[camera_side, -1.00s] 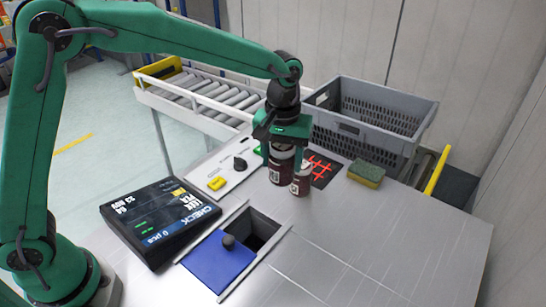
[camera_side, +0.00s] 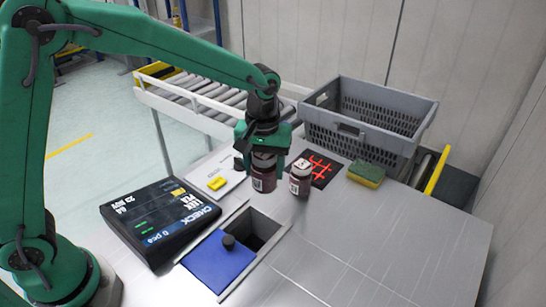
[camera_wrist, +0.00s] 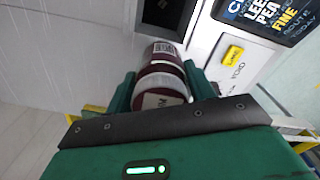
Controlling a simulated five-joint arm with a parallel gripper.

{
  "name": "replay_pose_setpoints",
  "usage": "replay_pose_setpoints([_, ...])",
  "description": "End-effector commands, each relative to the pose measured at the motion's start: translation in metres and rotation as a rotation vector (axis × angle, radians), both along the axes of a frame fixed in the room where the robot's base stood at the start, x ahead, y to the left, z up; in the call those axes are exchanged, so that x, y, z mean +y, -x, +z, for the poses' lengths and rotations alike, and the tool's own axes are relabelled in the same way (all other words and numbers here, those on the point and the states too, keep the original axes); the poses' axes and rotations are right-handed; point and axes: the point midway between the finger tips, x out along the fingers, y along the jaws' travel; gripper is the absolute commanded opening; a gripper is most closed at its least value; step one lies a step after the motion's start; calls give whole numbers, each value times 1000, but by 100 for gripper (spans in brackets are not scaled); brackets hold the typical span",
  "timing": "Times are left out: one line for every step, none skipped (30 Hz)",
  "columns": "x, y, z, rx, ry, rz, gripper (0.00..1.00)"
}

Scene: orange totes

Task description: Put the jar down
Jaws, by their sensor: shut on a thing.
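My gripper (camera_side: 262,143) is shut on a dark red jar (camera_side: 263,181) with a pale label low on its side. The jar hangs upright between the fingers, behind the hatch opening (camera_side: 255,228). I cannot tell how far its base is above the steel table. In the wrist view the fingers of my gripper (camera_wrist: 160,88) close on both sides of the jar (camera_wrist: 158,98); its pale bands and a label show. A second, similar jar (camera_side: 300,181) stands upright on the table just right of the held one, apart from it.
A blue lid with a knob (camera_side: 217,262) lies left of the opening. A black display (camera_side: 160,223) is at the left. A red-marked black pad (camera_side: 322,172), a sponge (camera_side: 366,174) and a grey crate (camera_side: 360,135) are at the right. The front right tabletop (camera_side: 390,250) is clear.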

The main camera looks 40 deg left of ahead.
Motion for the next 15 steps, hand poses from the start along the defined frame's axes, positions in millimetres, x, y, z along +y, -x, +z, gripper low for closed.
replay_pose_setpoints([7,-6,-5,0,0,4,20])
replay_pose_setpoints([11,-9,-8,0,0,4,20])
replay_pose_setpoints([16,-13,-12,0,-1,5,20])
replay_pose_setpoints([19,-16,-15,0,-1,4,20])
replay_pose_setpoints([23,-20,-18,0,0,4,20])
replay_pose_setpoints([28,-24,-22,-1,0,4,20])
replay_pose_setpoints([32,-27,-25,-1,0,4,20])
replay_pose_setpoints([35,-30,-27,-1,0,3,20])
replay_pose_setpoints([40,-34,-31,-1,0,4,20])
replay_pose_setpoints([43,-37,-34,-1,0,4,20])
replay_pose_setpoints([47,-40,-36,-1,0,3,20])
replay_pose_setpoints([51,-43,-40,0,-1,3,20])
replay_pose_setpoints([54,-46,-42,-1,0,3,20])
replay_pose_setpoints([56,-48,-44,-2,-1,2,20])
replay_pose_setpoints([59,-51,-46,-3,0,1,20])
